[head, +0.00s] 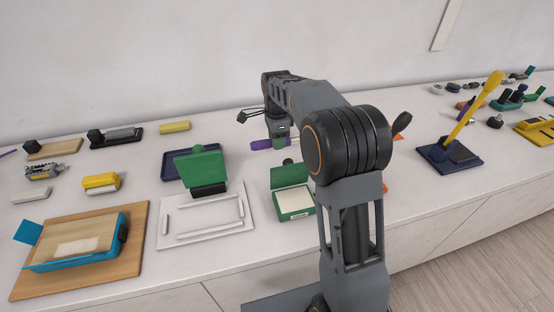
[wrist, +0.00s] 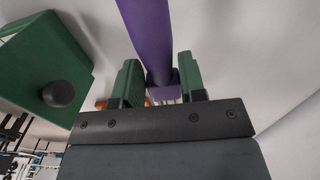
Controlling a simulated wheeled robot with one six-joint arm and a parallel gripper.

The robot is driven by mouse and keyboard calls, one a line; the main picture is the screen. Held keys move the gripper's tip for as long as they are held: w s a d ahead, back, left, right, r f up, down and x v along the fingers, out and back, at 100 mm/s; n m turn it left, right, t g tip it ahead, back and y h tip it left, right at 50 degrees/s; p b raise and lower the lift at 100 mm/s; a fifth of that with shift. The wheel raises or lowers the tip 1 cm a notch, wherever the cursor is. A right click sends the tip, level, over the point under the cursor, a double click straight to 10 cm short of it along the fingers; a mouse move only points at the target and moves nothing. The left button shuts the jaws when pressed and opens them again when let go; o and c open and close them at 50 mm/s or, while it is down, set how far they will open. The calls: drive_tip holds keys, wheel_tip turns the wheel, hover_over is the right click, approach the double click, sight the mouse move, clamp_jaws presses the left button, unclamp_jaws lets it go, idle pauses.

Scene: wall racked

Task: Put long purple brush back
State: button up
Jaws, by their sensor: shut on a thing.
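The long purple brush (head: 262,144) is held in my gripper (head: 281,136), above the back part of the white counter. My arm hides the area right of the gripper in the head view, so I cannot tell where the brush's other end is.
A green box (head: 294,201) with a raised lid stands in front of the gripper. A dark blue tray (head: 172,168) with a green block (head: 202,167) near it lies to the left. A dark blue stand (head: 449,156) holds a tilted yellow stick (head: 474,112) at right. The wall is behind.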

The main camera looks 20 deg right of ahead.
sight(277, 162)
wheel_tip(277, 162, down, 8)
drive_tip(key=shift+r+p, duration=0.25)
drive_tip(key=shift+p, duration=0.15)
drive_tip(key=o, duration=0.9)
drive_tip(key=shift+f+b, duration=0.2)
drive_tip(key=shift+b, duration=0.1)
wheel_tip(277, 162, up, 13)
drive_tip(key=shift+w+r, duration=0.1)
drive_tip(key=shift+r, duration=0.2)
drive_tip(key=s+n, duration=0.2)
drive_tip(key=s, duration=0.1)
drive_tip(key=s+r+n+t, duration=0.1)
drive_tip(key=s+n, duration=0.2)
drive_tip(key=s, duration=0.1)
drive_tip(key=s+n, duration=0.2)
drive_tip(key=s, duration=0.2)
drive_tip(key=shift+r+n+t, duration=0.3)
drive_tip(key=shift+r, duration=0.1)
drive_tip(key=s+f+n, duration=0.2)
drive_tip(key=s+n, duration=0.1)
drive_tip(key=s, duration=0.1)
drive_tip(key=s+f+n+t, duration=0.1)
drive_tip(key=s+f+n, duration=0.1)
drive_tip(key=s+n, duration=0.2)
drive_tip(key=s+f+n+t, duration=0.1)
drive_tip(key=s+f+n, duration=0.1)
drive_tip(key=s, duration=0.4)
drive_tip(key=shift+f+n, duration=0.25)
drive_tip(key=shift+n, duration=0.55)
